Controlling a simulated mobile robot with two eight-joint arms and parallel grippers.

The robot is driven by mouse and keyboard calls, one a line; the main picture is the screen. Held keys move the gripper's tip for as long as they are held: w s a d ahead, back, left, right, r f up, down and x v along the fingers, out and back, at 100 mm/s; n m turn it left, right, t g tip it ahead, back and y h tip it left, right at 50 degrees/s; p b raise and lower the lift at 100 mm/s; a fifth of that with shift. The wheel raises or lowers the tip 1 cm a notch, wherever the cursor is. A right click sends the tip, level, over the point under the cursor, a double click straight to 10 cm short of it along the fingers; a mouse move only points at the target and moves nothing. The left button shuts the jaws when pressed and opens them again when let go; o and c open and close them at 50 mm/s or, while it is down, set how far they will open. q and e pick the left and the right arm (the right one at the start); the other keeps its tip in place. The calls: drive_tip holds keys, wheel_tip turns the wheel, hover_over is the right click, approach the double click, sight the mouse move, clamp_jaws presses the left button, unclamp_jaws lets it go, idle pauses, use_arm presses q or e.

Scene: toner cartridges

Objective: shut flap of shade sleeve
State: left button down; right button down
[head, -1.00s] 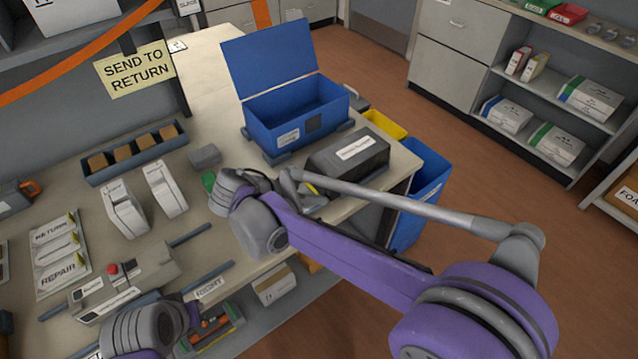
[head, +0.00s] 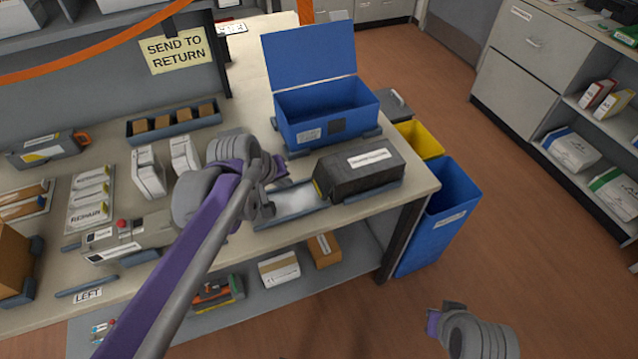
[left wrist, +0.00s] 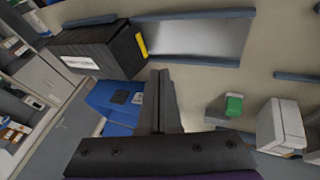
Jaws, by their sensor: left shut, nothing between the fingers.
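The dark box with a white label (head: 358,172), which I take to be the shade sleeve, stands at the right of the bench. A yellow strip (left wrist: 141,45) marks its end facing the shiny tray (head: 298,200); I cannot tell how its flap stands. It also shows in the left wrist view (left wrist: 95,50). My left gripper (head: 268,207) is shut and empty, left of the sleeve near the tray's left end and apart from the sleeve. Its closed fingers show in the left wrist view (left wrist: 160,100). Part of my right arm is at bottom right; its fingers are not distinguishable.
An open blue lidded box (head: 328,112) stands behind the sleeve. White cartridges (head: 150,172) stand to the left. A small grey block with a green top (left wrist: 234,106) is near the tray. Yellow (head: 420,142) and blue bins (head: 437,215) stand beyond the bench's right edge.

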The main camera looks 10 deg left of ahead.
sight(321, 181)
use_arm(q)
drive_tip(key=b+x, duration=0.1)
drive_tip(key=x, duration=0.8)
drive_tip(key=shift+a+f, duration=0.1)
drive_tip(key=shift+f, duration=0.15)
drive_tip(key=shift+w+d+f, duration=0.35)
drive_tip(key=shift+w+d, duration=0.15)
drive_tip(key=shift+d, duration=0.1)
drive_tip(key=shift+w+d+f, duration=0.3)
drive_tip(key=shift+w+d, duration=0.15)
drive_tip(key=shift+d, duration=0.2)
drive_tip(key=shift+w+d+f, duration=0.15)
drive_tip(key=shift+w+d, duration=0.1)
drive_tip(key=shift+d, duration=0.1)
